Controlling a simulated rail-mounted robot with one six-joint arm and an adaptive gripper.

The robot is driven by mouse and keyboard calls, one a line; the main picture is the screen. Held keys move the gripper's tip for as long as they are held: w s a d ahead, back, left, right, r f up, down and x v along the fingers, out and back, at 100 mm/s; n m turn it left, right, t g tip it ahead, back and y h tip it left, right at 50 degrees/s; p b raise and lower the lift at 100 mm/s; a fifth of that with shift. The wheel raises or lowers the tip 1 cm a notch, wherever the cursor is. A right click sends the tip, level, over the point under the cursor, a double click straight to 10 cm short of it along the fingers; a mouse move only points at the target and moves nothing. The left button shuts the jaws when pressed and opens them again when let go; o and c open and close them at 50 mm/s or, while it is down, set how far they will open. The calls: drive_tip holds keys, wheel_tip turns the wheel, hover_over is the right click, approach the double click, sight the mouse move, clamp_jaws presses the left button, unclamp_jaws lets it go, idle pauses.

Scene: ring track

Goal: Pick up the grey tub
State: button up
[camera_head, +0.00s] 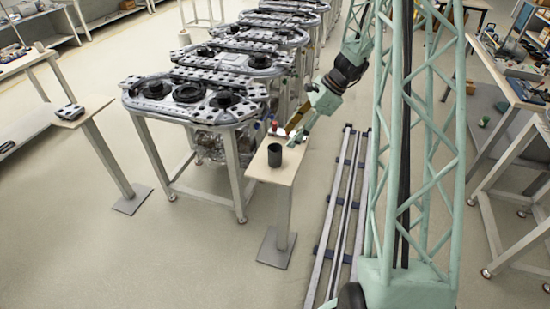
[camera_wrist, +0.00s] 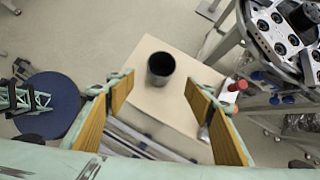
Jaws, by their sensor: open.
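The grey tub (camera_head: 274,155) is a dark, open-topped cylinder standing upright on a small pale table (camera_head: 284,170). In the wrist view the tub (camera_wrist: 161,66) shows from above, beyond and between the fingertips, with its dark inside visible. My gripper (camera_head: 297,132) is above the same table, just behind and to the right of the tub in the head view. In the wrist view my gripper (camera_wrist: 158,82) is open, its two tan-padded fingers wide apart with nothing between the pads. I see no contact with the tub.
The ring track (camera_head: 190,92) on metal stands is left of the table. Floor rails (camera_head: 340,215) run to its right. Open floor lies in front.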

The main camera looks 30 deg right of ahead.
sight(275, 154)
drive_tip(key=shift+x, duration=3.55)
drive_tip(key=shift+f, duration=0.1)
drive_tip(key=shift+b+x, duration=0.3)
drive_tip(key=shift+x, duration=2.2)
drive_tip(key=shift+d, duration=0.1)
drive_tip(key=c, duration=0.9)
drive_tip(key=shift+c, duration=0.2)
